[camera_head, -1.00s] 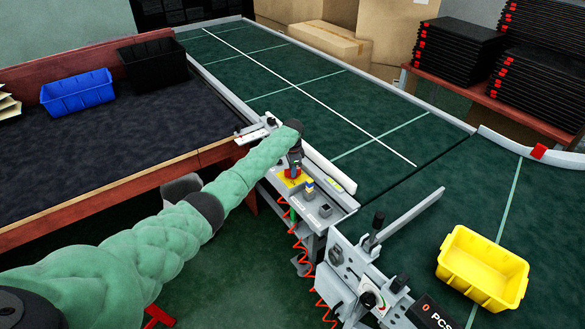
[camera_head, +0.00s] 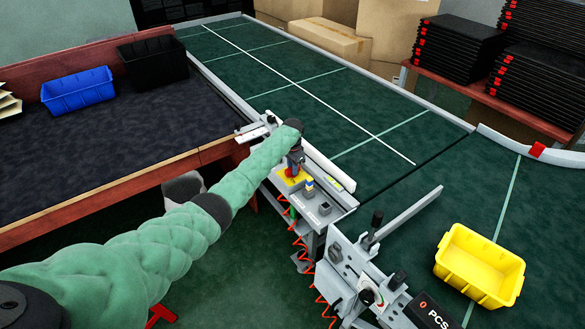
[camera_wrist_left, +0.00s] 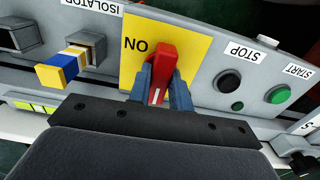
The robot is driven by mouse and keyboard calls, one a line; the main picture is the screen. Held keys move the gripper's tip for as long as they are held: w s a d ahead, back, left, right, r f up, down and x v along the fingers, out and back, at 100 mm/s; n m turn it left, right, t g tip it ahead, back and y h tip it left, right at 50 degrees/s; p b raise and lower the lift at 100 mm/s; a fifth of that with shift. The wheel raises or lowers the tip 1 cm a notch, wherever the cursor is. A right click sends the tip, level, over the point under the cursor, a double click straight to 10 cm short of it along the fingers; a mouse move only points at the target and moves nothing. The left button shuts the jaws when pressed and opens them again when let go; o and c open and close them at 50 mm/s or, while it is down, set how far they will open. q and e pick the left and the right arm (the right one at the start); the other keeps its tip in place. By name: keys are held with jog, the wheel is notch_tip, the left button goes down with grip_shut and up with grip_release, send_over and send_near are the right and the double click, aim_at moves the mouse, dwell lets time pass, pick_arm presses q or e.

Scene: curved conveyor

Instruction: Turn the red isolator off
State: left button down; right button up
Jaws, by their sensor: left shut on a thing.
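The red isolator (camera_wrist_left: 165,62) is a red handle on a yellow plate (camera_wrist_left: 193,48) marked "ON". In the left wrist view the plate sits on a grey panel, and the handle stands upright in the picture. In the head view the isolator (camera_head: 293,171) shows small on the panel beside the conveyor. My left gripper (camera_wrist_left: 163,85) is shut on the red handle, with a blue finger on either side of it. In the head view my left gripper (camera_head: 296,160) is over the yellow plate, partly hidden by the wrist. My right gripper is not in view.
A black button (camera_wrist_left: 229,81) and a green button (camera_wrist_left: 278,94) sit right of the isolator. A blue, yellow and white block (camera_wrist_left: 66,68) juts out at left. A yellow bin (camera_head: 480,265) stands on the conveyor (camera_head: 290,80). A dark table (camera_head: 100,140) is at left.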

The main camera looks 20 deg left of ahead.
pick_arm(q)
jog(key=shift+w+r, duration=0.1)
jog(key=shift+r, duration=0.1)
jog(key=c, duration=1.3)
grip_release()
jog(key=shift+f, duration=0.1)
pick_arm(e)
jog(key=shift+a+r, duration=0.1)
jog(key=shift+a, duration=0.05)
pick_arm(q)
notch_tip(320, 180, up, 7)
jog(key=shift+f+b, duration=0.1)
jog(key=shift+b, duration=1.1)
jog(key=shift+r, duration=0.5)
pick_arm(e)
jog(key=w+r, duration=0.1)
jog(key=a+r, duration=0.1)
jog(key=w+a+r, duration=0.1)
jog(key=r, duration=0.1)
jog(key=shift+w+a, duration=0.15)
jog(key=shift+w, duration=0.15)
